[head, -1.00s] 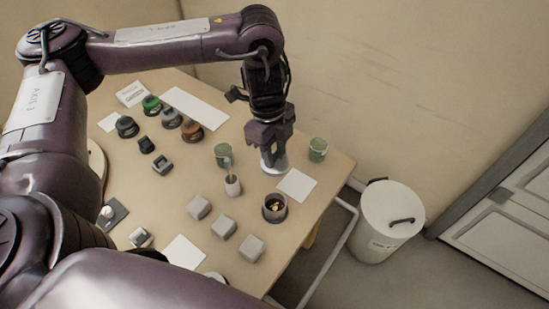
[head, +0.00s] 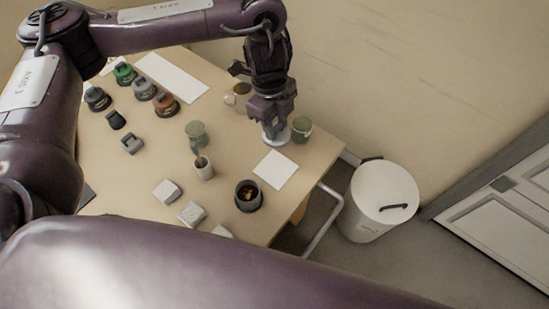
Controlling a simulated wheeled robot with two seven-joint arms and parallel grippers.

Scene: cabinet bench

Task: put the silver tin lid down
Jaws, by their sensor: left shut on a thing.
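My left gripper (head: 272,130) points down over the back right part of the table and is shut on the silver tin lid (head: 279,138). The lid is a pale round disc, partly hidden under the fingers. I cannot tell whether it touches the table top or hangs just above it. A green tin (head: 302,130) stands close on its right. A white sheet (head: 276,169) lies in front of it. My right gripper is not in view.
An open dark tin (head: 248,196) with small things inside stands in front of the sheet. A cup holding a utensil (head: 204,169), another green tin (head: 196,133) and an amber mug (head: 239,97) stand left. Pale blocks (head: 167,191) lie in front. A white bin (head: 378,200) stands off the table.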

